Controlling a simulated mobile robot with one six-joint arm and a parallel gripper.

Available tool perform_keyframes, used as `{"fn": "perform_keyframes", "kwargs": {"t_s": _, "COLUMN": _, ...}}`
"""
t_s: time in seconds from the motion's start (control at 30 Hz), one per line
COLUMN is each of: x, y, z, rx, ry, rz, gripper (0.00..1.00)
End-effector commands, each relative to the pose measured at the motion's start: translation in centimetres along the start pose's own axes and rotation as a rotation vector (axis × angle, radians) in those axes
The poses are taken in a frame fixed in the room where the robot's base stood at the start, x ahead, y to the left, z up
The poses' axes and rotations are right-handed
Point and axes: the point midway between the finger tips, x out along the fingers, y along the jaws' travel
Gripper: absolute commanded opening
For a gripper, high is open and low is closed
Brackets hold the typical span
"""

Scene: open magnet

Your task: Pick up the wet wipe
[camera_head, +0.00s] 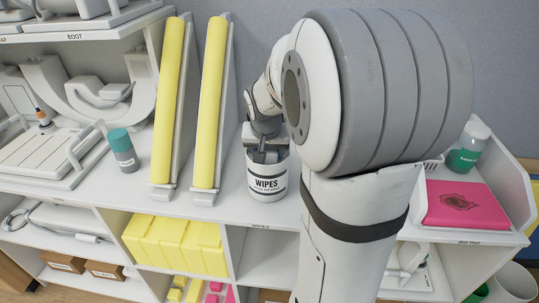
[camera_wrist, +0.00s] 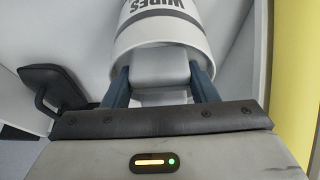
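The white tub marked WIPES (camera_head: 267,182) stands upright on the shelf top, left of my arm. My gripper (camera_head: 268,157) points down at the tub's top, with its tips at or inside the rim. In the wrist view the tub (camera_wrist: 165,28) is at the top, its lettering upside down. My gripper's two blue fingers (camera_wrist: 160,86) stand wide apart at the rim. A pale grey shape lies between them; I cannot tell whether it is the wipe or part of the tub. No wipe is clearly seen in the head view.
Two yellow-padded wedges (camera_head: 207,105) stand left of the tub, close to it. A teal-capped bottle (camera_head: 123,150) is farther left. A pink pad (camera_head: 462,203) and a green bottle (camera_head: 468,147) are at the right. My arm hides the shelf behind it.

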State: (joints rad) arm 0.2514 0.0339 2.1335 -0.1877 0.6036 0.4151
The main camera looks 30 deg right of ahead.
Motion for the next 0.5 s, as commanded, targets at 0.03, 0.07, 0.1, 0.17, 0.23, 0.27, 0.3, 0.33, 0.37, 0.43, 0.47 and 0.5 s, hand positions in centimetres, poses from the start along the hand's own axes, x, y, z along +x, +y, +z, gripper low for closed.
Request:
{"fn": "perform_keyframes", "kwargs": {"t_s": 0.03, "x": -0.01, "y": -0.01, "z": 0.0, "rx": 0.0, "ry": 0.0, "rz": 0.0, "gripper": 0.47}}
{"fn": "perform_keyframes", "kwargs": {"t_s": 0.07, "x": -0.02, "y": -0.01, "z": 0.0, "rx": 0.0, "ry": 0.0, "rz": 0.0, "gripper": 0.45}}
{"fn": "perform_keyframes", "kwargs": {"t_s": 0.1, "x": -0.02, "y": -0.02, "z": 0.0, "rx": 0.0, "ry": 0.0, "rz": 0.0, "gripper": 0.42}}
{"fn": "perform_keyframes", "kwargs": {"t_s": 0.17, "x": -0.02, "y": -0.02, "z": 0.0, "rx": -0.001, "ry": 0.0, "rz": 0.0, "gripper": 0.37}}
{"fn": "perform_keyframes", "kwargs": {"t_s": 0.23, "x": -0.03, "y": -0.03, "z": 0.0, "rx": -0.001, "ry": 0.0, "rz": 0.0, "gripper": 0.31}}
{"fn": "perform_keyframes", "kwargs": {"t_s": 0.27, "x": -0.03, "y": -0.03, "z": 0.0, "rx": -0.001, "ry": 0.0, "rz": 0.0, "gripper": 0.31}}
{"fn": "perform_keyframes", "kwargs": {"t_s": 0.3, "x": -0.04, "y": -0.03, "z": 0.0, "rx": -0.001, "ry": 0.0, "rz": 0.0, "gripper": 0.31}}
{"fn": "perform_keyframes", "kwargs": {"t_s": 0.33, "x": -0.04, "y": -0.03, "z": 0.0, "rx": -0.001, "ry": 0.0, "rz": 0.0, "gripper": 0.31}}
{"fn": "perform_keyframes", "kwargs": {"t_s": 0.37, "x": -0.04, "y": -0.03, "z": 0.0, "rx": -0.001, "ry": 0.0, "rz": 0.0, "gripper": 0.31}}
{"fn": "perform_keyframes", "kwargs": {"t_s": 0.43, "x": -0.06, "y": -0.04, "z": -0.01, "rx": -0.001, "ry": 0.0, "rz": 0.0, "gripper": 0.31}}
{"fn": "perform_keyframes", "kwargs": {"t_s": 0.47, "x": -0.12, "y": -0.04, "z": -0.04, "rx": -0.001, "ry": 0.001, "rz": -0.001, "gripper": 0.31}}
{"fn": "perform_keyframes", "kwargs": {"t_s": 0.5, "x": -0.27, "y": -0.04, "z": -0.12, "rx": -0.001, "ry": 0.001, "rz": -0.001, "gripper": 0.31}}
